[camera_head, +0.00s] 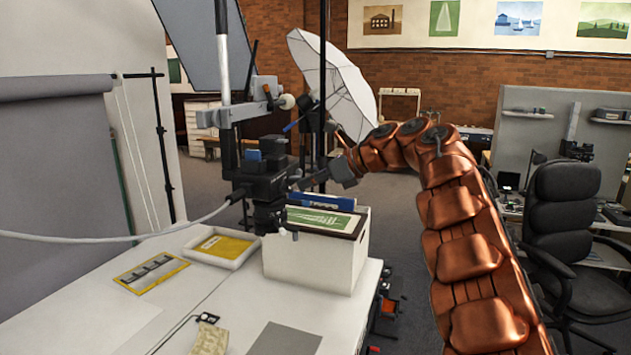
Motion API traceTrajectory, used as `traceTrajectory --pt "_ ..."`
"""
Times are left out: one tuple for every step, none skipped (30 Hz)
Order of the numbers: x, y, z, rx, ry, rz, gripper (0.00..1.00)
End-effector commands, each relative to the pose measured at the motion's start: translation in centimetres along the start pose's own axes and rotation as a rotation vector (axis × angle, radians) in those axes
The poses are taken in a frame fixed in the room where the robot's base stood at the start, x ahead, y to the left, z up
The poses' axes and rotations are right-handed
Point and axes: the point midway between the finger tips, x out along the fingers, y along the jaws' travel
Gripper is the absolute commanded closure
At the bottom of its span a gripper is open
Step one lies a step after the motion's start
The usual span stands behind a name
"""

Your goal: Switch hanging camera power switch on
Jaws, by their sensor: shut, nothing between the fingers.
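The hanging camera (262,185) is black and hangs from a stand above the white table, its lens (270,215) pointing down. A blue part (253,155) shows on its upper side, and a pale cable runs from it to the left. The power switch is too small to make out. My gripper (301,184) comes in from the right on my copper-coloured arm. It is shut and empty, with its tips close to the camera's right side. I cannot tell whether they touch it.
Under the camera, a white archival box (313,266) holds a green print (322,218). A white tray with a yellow sheet (226,246), a yellow-edged strip (152,272) and a grey sheet (285,340) lie on the white table (347,318). A white umbrella (340,85) stands behind.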

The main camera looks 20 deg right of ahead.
Motion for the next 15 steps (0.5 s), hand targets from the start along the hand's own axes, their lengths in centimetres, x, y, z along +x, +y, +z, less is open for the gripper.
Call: traceTrajectory --pt "0.09 0.13 0.21 -0.002 0.000 0.002 1.00" --pt "0.15 0.19 0.27 -0.003 0.000 0.004 1.00" --pt "0.23 0.27 0.37 -0.004 0.000 0.005 1.00" --pt "0.28 0.32 0.43 -0.005 0.000 0.007 1.00" --pt "0.32 0.35 0.44 -0.005 0.000 0.007 1.00" --pt "0.32 0.34 0.40 -0.005 -0.001 0.007 1.00" --pt "0.32 0.34 0.40 -0.005 -0.001 0.007 1.00" --pt "0.33 0.34 0.40 -0.005 -0.001 0.007 1.00" --pt "0.32 0.34 0.40 -0.005 -0.001 0.007 1.00" --pt "0.32 0.34 0.41 -0.005 -0.001 0.007 1.00" --pt "0.31 0.34 0.41 -0.005 -0.001 0.007 1.00" --pt "0.29 0.34 0.45 -0.005 -0.001 0.007 1.00" --pt "0.26 0.33 0.49 -0.005 -0.001 0.006 1.00" --pt "0.23 0.33 0.54 -0.005 -0.001 0.006 1.00" --pt "0.18 0.33 0.64 -0.006 -0.001 0.006 1.00"
